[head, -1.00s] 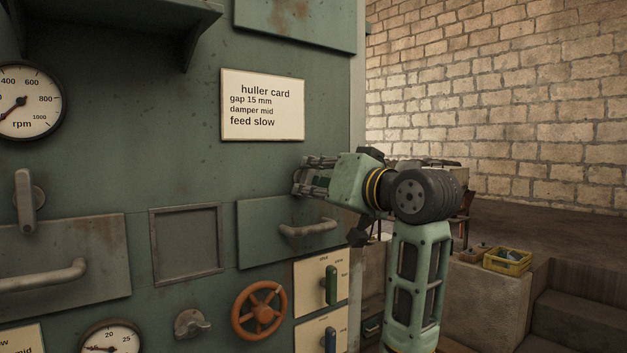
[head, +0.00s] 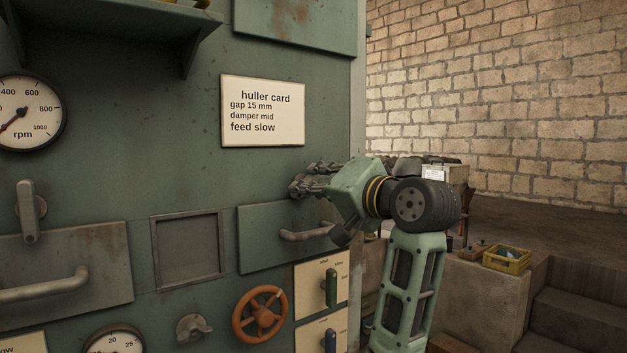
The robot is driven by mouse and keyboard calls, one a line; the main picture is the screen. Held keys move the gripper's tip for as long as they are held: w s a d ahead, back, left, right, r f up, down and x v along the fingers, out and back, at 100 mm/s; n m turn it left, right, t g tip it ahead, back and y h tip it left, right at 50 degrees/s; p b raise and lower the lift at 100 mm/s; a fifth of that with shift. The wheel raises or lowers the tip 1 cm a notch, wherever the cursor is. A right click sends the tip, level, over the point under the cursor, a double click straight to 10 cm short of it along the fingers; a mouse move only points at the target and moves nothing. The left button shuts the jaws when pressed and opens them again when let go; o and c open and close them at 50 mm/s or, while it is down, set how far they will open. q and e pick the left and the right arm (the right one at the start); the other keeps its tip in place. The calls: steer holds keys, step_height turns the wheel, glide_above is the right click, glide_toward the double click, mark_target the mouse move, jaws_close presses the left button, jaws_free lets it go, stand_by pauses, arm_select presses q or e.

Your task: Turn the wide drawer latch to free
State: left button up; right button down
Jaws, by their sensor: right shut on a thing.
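My right gripper (head: 303,183) is at the top edge of the right green drawer (head: 262,233), above its bar handle (head: 305,232). It is shut on the wide drawer latch, which its fingers and palm hide. How far the latch is turned cannot be seen. A similar grey lever latch (head: 30,211) stands upright above the left drawer (head: 100,262), well away from the gripper. My left gripper is not in view.
A huller card (head: 263,110) hangs above. A yellow crate (head: 507,259) stands on a ledge at right.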

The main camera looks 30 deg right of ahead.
steer(key=m+p, duration=0.1)
steer(key=m, duration=0.3)
steer(key=shift+r+p, duration=0.1)
steer(key=shift+p, duration=0.3)
steer(key=shift+m+p, duration=0.65)
steer(key=shift+m, duration=0.95)
steer(key=c, duration=1.7)
jaws_free()
steer(key=shift+c, duration=0.2)
steer(key=s+d, duration=0.1)
steer(key=s, duration=1.1)
